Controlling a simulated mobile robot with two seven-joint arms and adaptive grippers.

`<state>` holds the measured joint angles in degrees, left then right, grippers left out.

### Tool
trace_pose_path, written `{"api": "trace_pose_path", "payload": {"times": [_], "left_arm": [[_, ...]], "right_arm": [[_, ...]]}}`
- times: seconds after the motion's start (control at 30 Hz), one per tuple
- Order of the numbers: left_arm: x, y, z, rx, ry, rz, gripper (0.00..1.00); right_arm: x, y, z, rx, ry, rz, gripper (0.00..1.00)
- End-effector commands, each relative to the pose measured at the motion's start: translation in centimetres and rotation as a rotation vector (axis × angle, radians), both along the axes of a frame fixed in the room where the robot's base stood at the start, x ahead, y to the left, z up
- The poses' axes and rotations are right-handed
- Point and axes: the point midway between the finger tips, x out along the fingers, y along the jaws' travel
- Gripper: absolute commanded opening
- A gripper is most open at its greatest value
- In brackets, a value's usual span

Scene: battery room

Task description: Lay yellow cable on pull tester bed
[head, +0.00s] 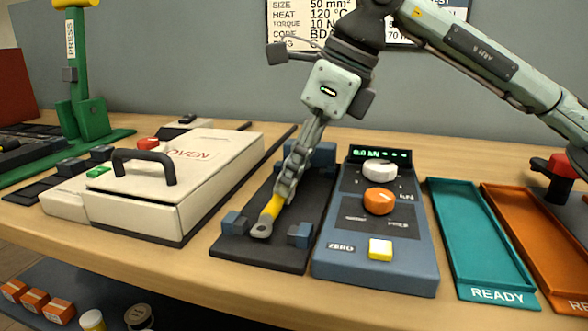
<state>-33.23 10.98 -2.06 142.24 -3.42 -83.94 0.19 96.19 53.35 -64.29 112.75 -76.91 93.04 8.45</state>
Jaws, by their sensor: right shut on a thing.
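The yellow cable (272,207) shows as a short yellow length with a grey ring lug (261,230) at its near end. My right gripper (287,183) is shut on the cable, pointing down from above, and its fingers hide the rest of it. The cable is over the dark pull tester bed (262,256), roughly along its length, with the lug between the blue blocks at the near end. I cannot tell whether it touches the bed. The blue tester unit (340,261), with a lit display, knobs and a yellow button, adjoins the bed on the right. My left gripper is not in view.
A cream oven (212,152) with a black handle stands left of the bed, and a green press (82,118) beyond it. A teal READY tray (476,228) and an orange tray (532,236) lie right of the tester. The bench edge runs in front.

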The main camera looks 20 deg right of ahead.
Motion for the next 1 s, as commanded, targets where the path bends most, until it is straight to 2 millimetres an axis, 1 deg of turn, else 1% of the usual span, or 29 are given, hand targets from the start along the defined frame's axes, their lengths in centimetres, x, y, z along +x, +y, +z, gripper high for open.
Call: {"api": "trace_pose_path", "payload": {"times": [0.63, 0.67, 0.7, 0.83, 1.0], "left_arm": [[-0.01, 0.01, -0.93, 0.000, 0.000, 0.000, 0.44], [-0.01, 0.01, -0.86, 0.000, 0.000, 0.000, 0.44], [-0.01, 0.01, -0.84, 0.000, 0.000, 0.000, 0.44], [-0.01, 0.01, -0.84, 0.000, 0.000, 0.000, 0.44], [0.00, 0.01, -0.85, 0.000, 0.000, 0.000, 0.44]], "right_arm": [[0.00, 0.01, -1.00, 0.001, -0.002, 0.000, 0.00], [0.00, 0.01, -0.92, 0.001, -0.002, 0.000, 0.31], [0.00, 0.01, -0.90, 0.001, -0.002, 0.000, 0.36], [0.00, 0.01, -0.91, 0.000, -0.001, 0.000, 0.52], [0.00, 0.00, -0.95, 0.000, 0.000, 0.000, 0.53]]}}
